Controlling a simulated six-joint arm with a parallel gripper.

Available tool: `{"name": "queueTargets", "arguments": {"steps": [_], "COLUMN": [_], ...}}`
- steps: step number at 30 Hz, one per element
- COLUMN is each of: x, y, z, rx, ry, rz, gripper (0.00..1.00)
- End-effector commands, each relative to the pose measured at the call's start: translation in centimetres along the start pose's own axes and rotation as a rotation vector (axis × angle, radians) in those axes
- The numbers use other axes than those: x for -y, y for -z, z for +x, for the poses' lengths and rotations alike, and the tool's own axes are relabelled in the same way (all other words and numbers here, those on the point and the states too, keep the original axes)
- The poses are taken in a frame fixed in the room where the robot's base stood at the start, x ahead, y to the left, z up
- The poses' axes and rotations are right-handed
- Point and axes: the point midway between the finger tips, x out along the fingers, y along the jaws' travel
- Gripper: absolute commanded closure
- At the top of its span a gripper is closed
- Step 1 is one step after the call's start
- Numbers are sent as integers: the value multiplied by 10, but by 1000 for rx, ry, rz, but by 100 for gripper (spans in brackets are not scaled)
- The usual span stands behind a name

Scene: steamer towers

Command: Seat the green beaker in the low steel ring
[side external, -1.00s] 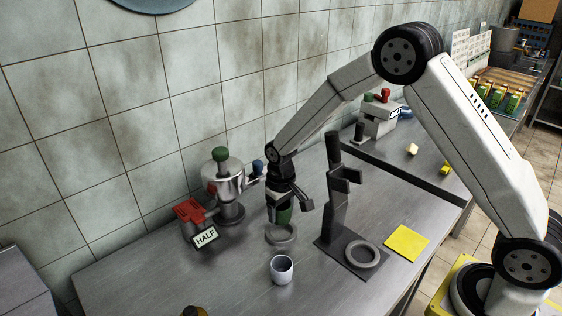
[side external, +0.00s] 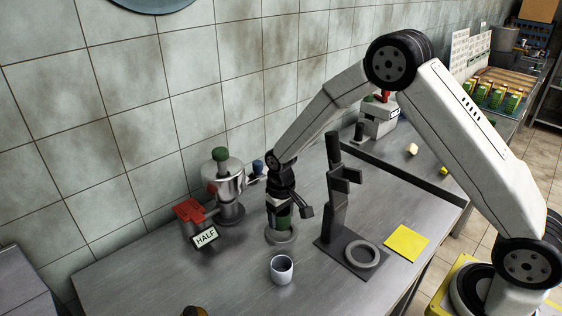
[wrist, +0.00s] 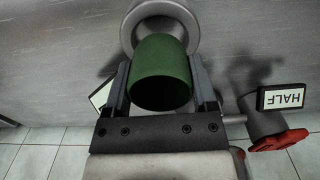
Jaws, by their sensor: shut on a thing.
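The green beaker (side external: 284,224) is held upright between the fingers of my gripper (side external: 281,212). In the wrist view the beaker (wrist: 162,75) shows its open mouth, with a finger pressed against each side of it. The low steel ring (side external: 281,237) lies on the steel counter directly below the beaker. In the wrist view the ring (wrist: 205,28) curves around the beaker's far end. The beaker's bottom is at or just above the ring; I cannot tell whether it rests inside it.
A steel urn (side external: 224,183) with a red handle and a HALF sign (side external: 205,236) is to the left. A yellow square (side external: 407,243) lies farther right.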

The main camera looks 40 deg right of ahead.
Motion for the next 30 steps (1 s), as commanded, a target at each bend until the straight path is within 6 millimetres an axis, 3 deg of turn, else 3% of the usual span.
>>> {"name": "queueTargets", "arguments": {"steps": [13, 30], "x": [0, 0], "y": [0, 0], "z": [12, 13], "rx": [0, 0], "ry": [0, 0], "rz": [0, 0], "gripper": [100, 100]}}
